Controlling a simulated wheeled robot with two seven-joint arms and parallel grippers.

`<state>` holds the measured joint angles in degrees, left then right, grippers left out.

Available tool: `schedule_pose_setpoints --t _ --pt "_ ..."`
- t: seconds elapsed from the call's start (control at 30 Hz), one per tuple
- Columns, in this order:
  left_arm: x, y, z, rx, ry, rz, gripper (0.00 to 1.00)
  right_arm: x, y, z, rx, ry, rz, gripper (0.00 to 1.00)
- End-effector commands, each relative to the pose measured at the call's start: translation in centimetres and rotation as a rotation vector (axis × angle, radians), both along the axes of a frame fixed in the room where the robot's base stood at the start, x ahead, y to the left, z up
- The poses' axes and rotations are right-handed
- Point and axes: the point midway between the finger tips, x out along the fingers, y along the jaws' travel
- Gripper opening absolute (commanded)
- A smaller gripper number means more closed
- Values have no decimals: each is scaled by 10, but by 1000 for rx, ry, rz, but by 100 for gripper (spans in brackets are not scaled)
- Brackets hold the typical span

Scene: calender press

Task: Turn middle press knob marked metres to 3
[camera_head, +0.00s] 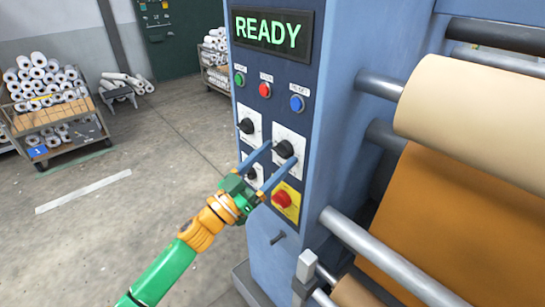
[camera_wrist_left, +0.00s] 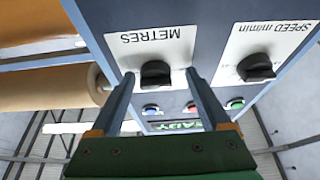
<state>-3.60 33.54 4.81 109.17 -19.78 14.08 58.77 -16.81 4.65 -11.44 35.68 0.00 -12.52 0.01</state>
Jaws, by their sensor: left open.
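The knob marked METRES (camera_head: 285,149) is black and sits on a white plate on the blue press front. In the left wrist view this knob (camera_wrist_left: 156,74) shows under its upside-down METRES label (camera_wrist_left: 150,38). My left gripper (camera_head: 282,152) is open, its two blue-grey fingers pointing at the panel. In the left wrist view the fingertips (camera_wrist_left: 160,74) lie on either side of the METRES knob, with visible gaps. Whether they reach around it in depth is unclear. The knob's pointer setting and scale numbers are not readable. My right gripper is not in view.
The SPEED m/min knob (camera_wrist_left: 257,68) is beside it, and another black knob (camera_head: 252,174) is low, partly behind my fingers. A red button on a yellow plate (camera_head: 284,200) sits just below. Green, red and blue buttons are above, under the READY display (camera_head: 270,32). Rollers (camera_head: 470,110) stand right.

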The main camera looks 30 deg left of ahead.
Motion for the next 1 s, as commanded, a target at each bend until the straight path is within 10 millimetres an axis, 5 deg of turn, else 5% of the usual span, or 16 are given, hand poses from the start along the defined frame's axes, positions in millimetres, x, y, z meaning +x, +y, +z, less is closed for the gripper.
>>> schedule_pose_setpoints --t 0.27,0.6,1.0 --pt "3 -1 0 -1 2 1 80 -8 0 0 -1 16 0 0" --pt "3 -1 0 0 3 1 0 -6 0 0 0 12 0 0" --pt "4 1 0 95 -30 1 0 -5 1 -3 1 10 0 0"
